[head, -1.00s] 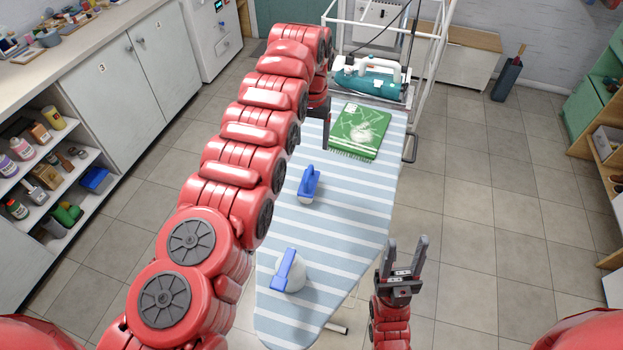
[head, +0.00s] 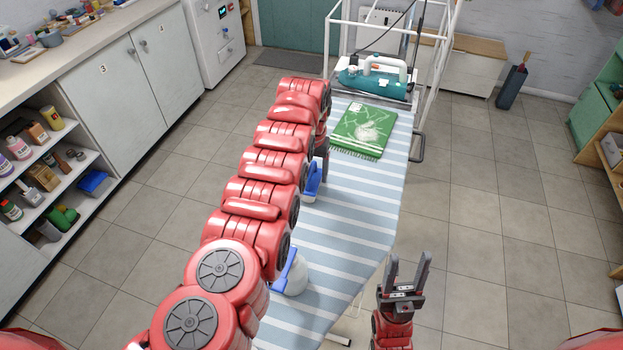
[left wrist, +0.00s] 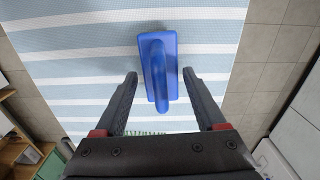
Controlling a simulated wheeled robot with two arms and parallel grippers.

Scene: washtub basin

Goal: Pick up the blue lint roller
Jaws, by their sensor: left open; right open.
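The blue lint roller (head: 313,182), as I take it, lies on the striped ironing board (head: 350,217), partly hidden behind my left arm. In the left wrist view the blue piece (left wrist: 157,62) shows a flat rectangular body with a raised handle. My left gripper (head: 322,166) is open, its fingers pointing towards the blue piece, with the fingertips on either side of its lower half in the wrist view. I cannot tell how high above it they are. Nothing is held. My right gripper (head: 408,262) is open and empty, right of the board.
A white piece with a blue handle (head: 293,274) lies nearer on the board, partly behind my left arm. A folded green cloth (head: 363,130) lies at the far end, with a teal iron (head: 371,83) beyond it. A white-framed rack surrounds the iron. Shelves stand at left.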

